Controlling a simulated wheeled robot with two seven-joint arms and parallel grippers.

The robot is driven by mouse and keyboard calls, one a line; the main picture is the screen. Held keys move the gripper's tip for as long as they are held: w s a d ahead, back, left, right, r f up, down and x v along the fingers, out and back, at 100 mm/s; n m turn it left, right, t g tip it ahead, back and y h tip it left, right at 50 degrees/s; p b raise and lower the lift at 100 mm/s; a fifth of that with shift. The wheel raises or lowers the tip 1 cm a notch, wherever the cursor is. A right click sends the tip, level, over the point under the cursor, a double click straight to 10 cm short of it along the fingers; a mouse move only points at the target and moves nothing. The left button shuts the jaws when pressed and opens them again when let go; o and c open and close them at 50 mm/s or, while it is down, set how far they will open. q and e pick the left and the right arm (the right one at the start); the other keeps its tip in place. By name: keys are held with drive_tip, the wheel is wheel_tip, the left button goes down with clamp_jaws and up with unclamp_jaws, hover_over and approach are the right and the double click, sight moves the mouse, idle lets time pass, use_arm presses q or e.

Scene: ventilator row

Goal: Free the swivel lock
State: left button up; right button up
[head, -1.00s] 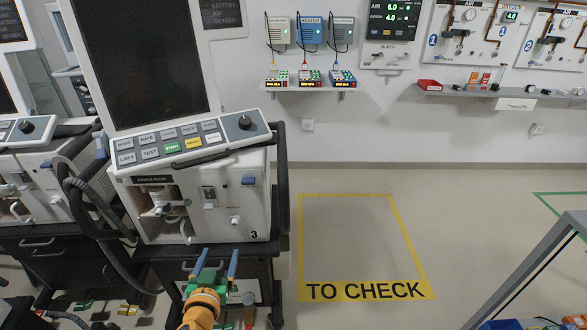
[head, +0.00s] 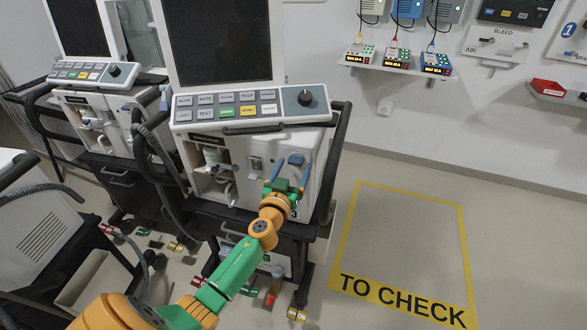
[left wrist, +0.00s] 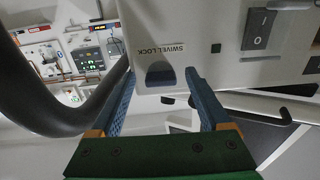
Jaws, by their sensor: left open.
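The swivel lock is a dark blue knob (left wrist: 160,75) under the "SWIVEL LOCK" label on the ventilator's white front panel. In the head view the blue knob (head: 296,159) sits at the right side of the ventilator front (head: 262,150). My left gripper (head: 290,174) is open in front of it. In the left wrist view the two blue fingers of my left gripper (left wrist: 159,82) stand on either side of the knob, with a gap on each side. Nothing is held. I cannot tell how far the fingertips are from the panel. My right gripper is not in view.
A black rail (head: 334,165) runs down the ventilator's right side, and a dark hose (head: 155,155) hangs at its left. A second ventilator (head: 98,115) stands to the left. The yellow "TO CHECK" floor square (head: 405,245) is empty.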

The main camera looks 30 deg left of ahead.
use_arm(q)
drive_tip(key=shift+s, duration=0.15)
drive_tip(key=c, duration=0.5)
clamp_jaws()
drive_tip(key=m, duration=1.3)
drive_tip(key=shift+a+r+b, duration=0.2)
drive_tip(key=shift+b, duration=0.1)
drive_tip(key=shift+m, duration=2.3)
